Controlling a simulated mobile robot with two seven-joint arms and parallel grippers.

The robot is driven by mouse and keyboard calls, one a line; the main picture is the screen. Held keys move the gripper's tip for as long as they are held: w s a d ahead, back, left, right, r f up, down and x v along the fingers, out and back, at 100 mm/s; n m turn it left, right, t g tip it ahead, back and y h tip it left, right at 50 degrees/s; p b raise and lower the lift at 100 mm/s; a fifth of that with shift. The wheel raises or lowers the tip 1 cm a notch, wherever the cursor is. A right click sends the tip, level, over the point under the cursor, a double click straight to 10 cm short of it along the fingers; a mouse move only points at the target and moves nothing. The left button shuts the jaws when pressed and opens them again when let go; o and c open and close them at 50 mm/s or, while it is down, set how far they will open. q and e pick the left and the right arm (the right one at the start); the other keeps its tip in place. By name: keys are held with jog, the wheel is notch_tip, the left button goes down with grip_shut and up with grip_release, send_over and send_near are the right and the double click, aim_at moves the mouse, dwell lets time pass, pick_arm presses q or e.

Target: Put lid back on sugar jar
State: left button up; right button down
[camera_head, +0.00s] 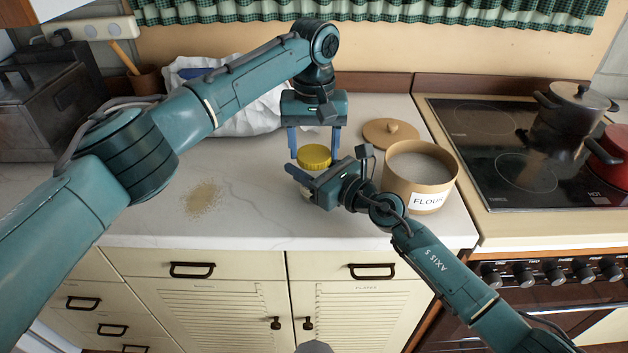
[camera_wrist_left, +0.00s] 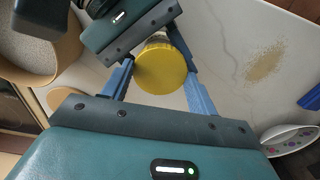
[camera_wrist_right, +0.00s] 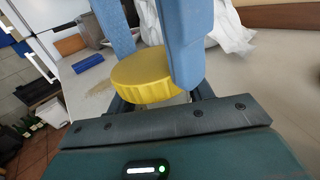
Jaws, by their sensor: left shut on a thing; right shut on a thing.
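The yellow ribbed lid (camera_head: 314,157) sits at the top of the small sugar jar (camera_head: 304,192), which is mostly hidden by my grippers. It looks level in the right wrist view (camera_wrist_right: 143,76); whether it is fully seated cannot be told. My left gripper (camera_head: 314,152) reaches down from above, its blue fingers on either side of the lid, shut on it; the lid also shows between them in the left wrist view (camera_wrist_left: 160,68). My right gripper (camera_head: 310,176) comes in from the right, lower down, and is shut on the jar below the lid.
An open flour canister (camera_head: 417,190) stands close to the right, with its round wooden lid (camera_head: 391,133) behind it. Spilled granules (camera_head: 203,197) lie on the counter at left. The stove (camera_head: 500,150) with pots is at right.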

pick_arm(q)
jog(key=m, duration=0.8)
jog(key=o, duration=1.2)
jog(key=shift+c, duration=0.2)
notch_tip(320, 180, up, 12)
pick_arm(e)
jog(key=c, duration=0.5)
grip_release()
